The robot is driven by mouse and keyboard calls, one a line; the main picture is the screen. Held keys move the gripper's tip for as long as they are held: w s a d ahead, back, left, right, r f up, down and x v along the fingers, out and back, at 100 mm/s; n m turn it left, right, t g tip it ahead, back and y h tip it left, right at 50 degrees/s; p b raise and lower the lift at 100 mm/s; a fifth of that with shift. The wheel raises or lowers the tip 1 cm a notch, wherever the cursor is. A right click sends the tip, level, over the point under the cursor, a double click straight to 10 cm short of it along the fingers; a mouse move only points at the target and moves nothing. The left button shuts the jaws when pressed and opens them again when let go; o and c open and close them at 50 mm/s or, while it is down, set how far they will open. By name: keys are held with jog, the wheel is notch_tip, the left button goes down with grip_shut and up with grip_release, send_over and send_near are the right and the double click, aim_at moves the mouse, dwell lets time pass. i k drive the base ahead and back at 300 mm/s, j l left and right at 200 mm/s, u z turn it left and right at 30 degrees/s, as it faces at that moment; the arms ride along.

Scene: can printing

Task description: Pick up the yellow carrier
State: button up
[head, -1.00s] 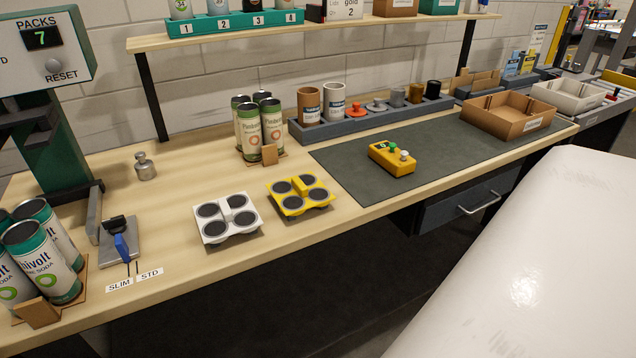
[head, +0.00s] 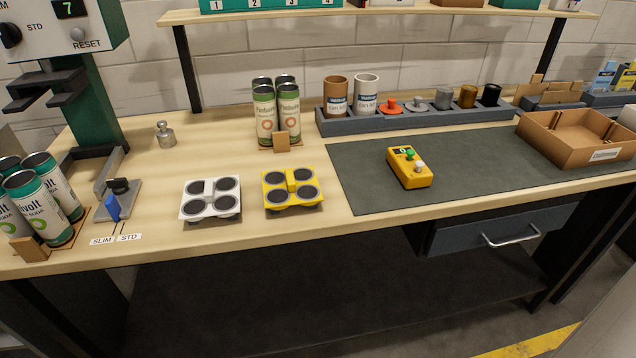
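The yellow carrier (head: 291,174) lies flat on the wooden bench near its front edge. It has dark round cups and a raised yellow bar in the middle. It stands apart from a similar white carrier (head: 211,185) on its left. The left edge of a dark mat is a little to its right. Nothing covers the yellow carrier. My gripper is not in view.
Behind the carriers stand green-topped cans (head: 277,110) and a metal weight (head: 164,134). A yellow button box (head: 409,167) sits on the dark mat (head: 370,196). A press (head: 85,100) and teal cans (head: 45,195) are at left. Bench in front of the carriers is narrow but clear.

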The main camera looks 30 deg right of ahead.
aim_at(284, 188)
jog(key=k+l, duration=0.1)
jog(key=l, duration=0.55)
jog(key=k+l, duration=0.15)
jog(key=l, duration=0.2)
jog(key=i+l, duration=0.25)
jog(key=i, duration=0.15)
